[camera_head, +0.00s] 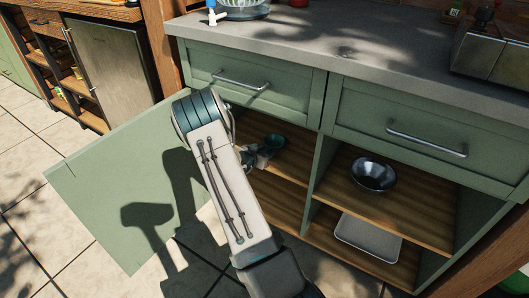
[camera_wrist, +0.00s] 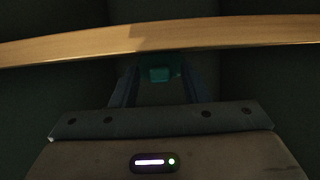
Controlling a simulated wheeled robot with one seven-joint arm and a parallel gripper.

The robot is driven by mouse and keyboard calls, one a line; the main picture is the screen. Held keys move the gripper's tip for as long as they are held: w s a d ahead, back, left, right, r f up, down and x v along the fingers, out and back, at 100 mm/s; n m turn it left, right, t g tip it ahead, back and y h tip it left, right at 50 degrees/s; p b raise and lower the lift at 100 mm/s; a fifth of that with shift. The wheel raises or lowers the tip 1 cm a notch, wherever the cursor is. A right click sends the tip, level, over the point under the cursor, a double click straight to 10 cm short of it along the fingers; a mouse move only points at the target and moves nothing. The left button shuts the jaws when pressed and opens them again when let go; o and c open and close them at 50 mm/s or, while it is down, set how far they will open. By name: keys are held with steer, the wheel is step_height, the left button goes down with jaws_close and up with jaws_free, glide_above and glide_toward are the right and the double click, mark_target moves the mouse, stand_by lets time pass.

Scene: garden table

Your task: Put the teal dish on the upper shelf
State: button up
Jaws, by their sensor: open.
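The teal dish (camera_head: 275,141) is inside the left compartment of the green cabinet, at the level of the upper shelf (camera_head: 292,158). My gripper (camera_head: 262,157) reaches into that compartment beside the dish, partly hidden by my arm. In the wrist view the dish (camera_wrist: 160,74) shows small and dark between the two spread fingers of my gripper (camera_wrist: 158,84). The fingers are open. The light wooden shelf edge (camera_wrist: 160,38) crosses the wrist view beyond them. I cannot tell whether the fingers touch the dish.
The open cabinet door (camera_head: 115,185) spreads out to the left. A divider separates the right compartment, where a metal bowl (camera_head: 373,175) sits on the shelf and a grey tray (camera_head: 368,238) lies below. Drawers with handles and a grey countertop (camera_head: 330,45) are above.

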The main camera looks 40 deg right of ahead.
steer(key=s+a+r+n+t+y+p, duration=0.15)
steer(key=a+r+y, duration=0.35)
steer(key=a, duration=0.5)
steer(key=s+a+r+n+y+p, duration=0.1)
steer(key=s+a+r+n+y, duration=0.2)
steer(key=a+r, duration=0.55)
steer(key=s+a+r+n+y+p, duration=0.1)
steer(key=s+a+r+n+y, duration=0.25)
steer(key=a, duration=0.85)
steer(key=s+a+r+n+g, duration=0.1)
steer(key=s+r+n+g, duration=0.1)
steer(key=s, duration=0.8)
steer(key=s+a+r+n+g+y, duration=0.1)
steer(key=s+r, duration=0.4)
steer(key=s, duration=0.6)
steer(key=a+n+g, duration=0.1)
steer(key=n+g, duration=0.1)
steer(key=shift+s+r+n, duration=0.25)
steer(key=shift+r+n, duration=0.05)
steer(key=shift+n, duration=0.1)
steer(key=shift+a, duration=0.1)
steer(key=shift+c, duration=0.5)
